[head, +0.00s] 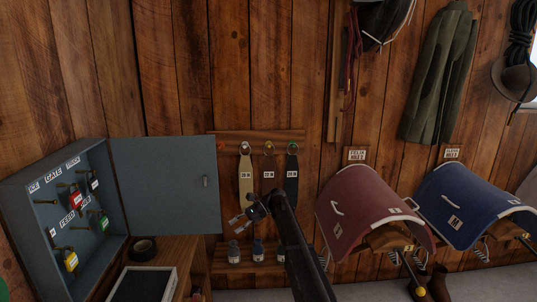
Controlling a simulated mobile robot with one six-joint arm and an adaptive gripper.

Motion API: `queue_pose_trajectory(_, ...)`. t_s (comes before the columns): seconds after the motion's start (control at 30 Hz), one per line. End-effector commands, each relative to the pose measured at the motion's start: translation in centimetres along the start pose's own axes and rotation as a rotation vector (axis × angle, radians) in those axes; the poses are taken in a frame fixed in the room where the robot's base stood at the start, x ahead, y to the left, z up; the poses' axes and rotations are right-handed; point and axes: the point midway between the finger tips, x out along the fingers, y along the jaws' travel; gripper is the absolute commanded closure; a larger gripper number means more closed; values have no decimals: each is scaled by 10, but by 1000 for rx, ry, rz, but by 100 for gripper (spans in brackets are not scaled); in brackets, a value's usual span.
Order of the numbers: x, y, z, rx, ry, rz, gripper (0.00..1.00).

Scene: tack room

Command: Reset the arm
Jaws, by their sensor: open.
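My gripper (240,215) is in the lower middle of the head view, at the end of my dark arm, which reaches up from the bottom edge. Its fingers point left and are spread apart, with nothing seen between them. It shows in front of the wooden wall, just below a tan strap (246,178) and above several small bottles (234,252). How far it is from the wall I cannot tell. My arm hides part of the wall and shelf behind it.
A grey key cabinet (20,190) stands at left with its door (166,185) open. A black strap (291,180) hangs from the peg board (225,139). A red saddle pad (365,210) and a blue one (475,205) are at right, near a green coat (440,75).

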Motion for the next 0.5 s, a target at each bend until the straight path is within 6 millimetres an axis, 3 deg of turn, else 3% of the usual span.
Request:
queue_pose_trajectory(0.03, 2, 26, 3, -27, 45, -1, 50)
queue_pose_trajectory(0.5, -11, 232, -15, -410, 584, 203, 50)
